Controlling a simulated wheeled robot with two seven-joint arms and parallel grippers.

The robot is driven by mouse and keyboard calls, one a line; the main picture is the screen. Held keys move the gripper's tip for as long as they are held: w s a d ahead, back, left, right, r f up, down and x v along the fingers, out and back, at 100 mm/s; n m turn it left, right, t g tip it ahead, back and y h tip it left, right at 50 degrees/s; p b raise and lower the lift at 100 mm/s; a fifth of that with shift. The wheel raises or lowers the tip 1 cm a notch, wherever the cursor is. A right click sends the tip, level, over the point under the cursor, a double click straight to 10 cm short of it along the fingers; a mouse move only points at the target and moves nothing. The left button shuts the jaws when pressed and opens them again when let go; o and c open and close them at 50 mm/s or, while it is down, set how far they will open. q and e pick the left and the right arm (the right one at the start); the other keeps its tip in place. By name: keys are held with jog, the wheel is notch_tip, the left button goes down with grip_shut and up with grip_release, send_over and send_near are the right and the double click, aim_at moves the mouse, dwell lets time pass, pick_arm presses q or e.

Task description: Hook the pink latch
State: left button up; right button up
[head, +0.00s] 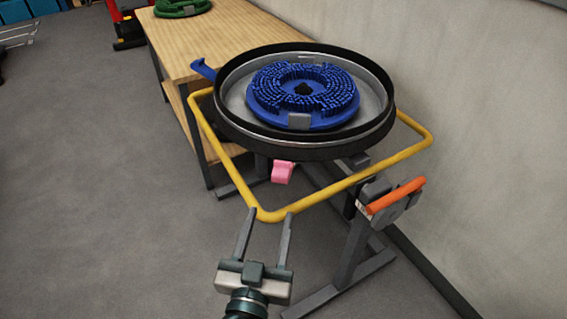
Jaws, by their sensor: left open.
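The pink latch (283,172) hangs below the front rim of the round black scrubber deck (305,149). It lies behind the front corner of the yellow rail. What it hooks onto cannot be made out. My left gripper (269,214) is open, its two fingers pointing up the picture toward the yellow rail. The fingertips are close to the rail's front corner, below the latch in the picture and apart from the latch. My right gripper is not in view.
A yellow tube rail (237,178) runs around the deck, between my gripper and the latch. A blue brush (303,92) lies in the deck. A blue lever (203,69) sits at left, an orange handle (396,195) at right. A wooden table (190,45) stands behind. Floor at left is clear.

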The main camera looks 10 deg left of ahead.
aim_at(284, 165)
pick_arm(q)
jog(key=w+p, duration=0.1)
jog(key=w, duration=0.4)
jog(key=w+p, duration=0.1)
jog(key=w, duration=0.4)
jog(key=w+d+p, duration=0.1)
jog(key=w, duration=0.4)
jog(key=shift+w+d, duration=0.1)
jog(key=shift+w, duration=0.7)
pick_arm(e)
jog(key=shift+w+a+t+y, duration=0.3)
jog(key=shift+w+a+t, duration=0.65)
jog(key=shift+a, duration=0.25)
pick_arm(q)
jog(key=shift+c, duration=0.5)
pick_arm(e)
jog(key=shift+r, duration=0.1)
pick_arm(q)
grip_shut()
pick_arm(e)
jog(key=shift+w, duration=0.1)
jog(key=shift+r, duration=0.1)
